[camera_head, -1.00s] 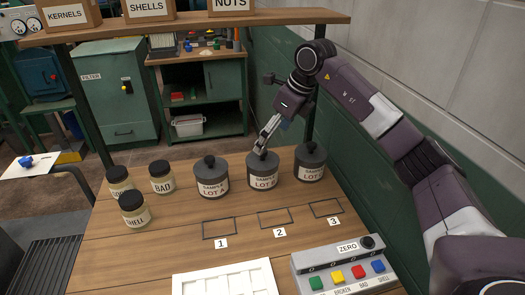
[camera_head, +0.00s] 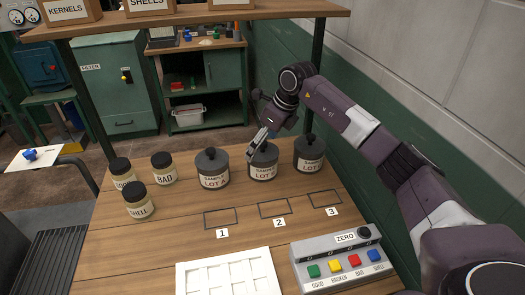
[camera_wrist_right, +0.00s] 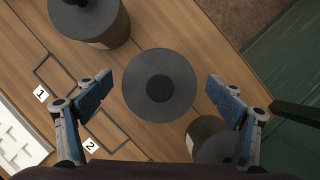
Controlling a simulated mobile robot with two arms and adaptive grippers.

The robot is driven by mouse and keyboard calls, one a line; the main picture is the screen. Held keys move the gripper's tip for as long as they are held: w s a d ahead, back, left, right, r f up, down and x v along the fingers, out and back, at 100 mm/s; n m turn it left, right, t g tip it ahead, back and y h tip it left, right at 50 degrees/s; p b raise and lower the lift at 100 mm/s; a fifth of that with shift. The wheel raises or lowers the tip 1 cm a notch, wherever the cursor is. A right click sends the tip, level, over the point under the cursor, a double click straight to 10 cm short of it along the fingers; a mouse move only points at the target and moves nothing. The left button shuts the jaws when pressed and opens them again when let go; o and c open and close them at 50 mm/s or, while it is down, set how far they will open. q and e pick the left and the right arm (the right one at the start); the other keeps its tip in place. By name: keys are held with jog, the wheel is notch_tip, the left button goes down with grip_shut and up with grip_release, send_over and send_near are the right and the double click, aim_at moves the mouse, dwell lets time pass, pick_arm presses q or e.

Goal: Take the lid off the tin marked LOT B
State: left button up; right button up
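The middle sample tin (camera_head: 263,172) is a dark grey tin with a round lid and a white label reading LOT; its letter is too unclear to read. It stands between the LOT A tin (camera_head: 212,180) and another LOT tin (camera_head: 309,164) on the right. My right gripper (camera_head: 257,146) is at the middle tin's lid, partly hiding it. In the right wrist view, my right gripper (camera_wrist_right: 159,86) is open, its blue-padded fingers apart on either side of the round lid (camera_wrist_right: 135,100) and its dark knob (camera_wrist_right: 160,88). The fingers do not visibly touch the lid. My left gripper is not in view.
Several jars, including BAD (camera_head: 164,172) and SHELL (camera_head: 138,206), stand left on the wooden bench. Marked squares 1 (camera_head: 220,218), 2 (camera_head: 274,208) and 3 (camera_head: 324,198) are empty. A white tray (camera_head: 182,280) and a button box (camera_head: 330,262) lie in front.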

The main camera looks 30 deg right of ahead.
jog(key=c, duration=0.9)
jog(key=shift+c, duration=0.4)
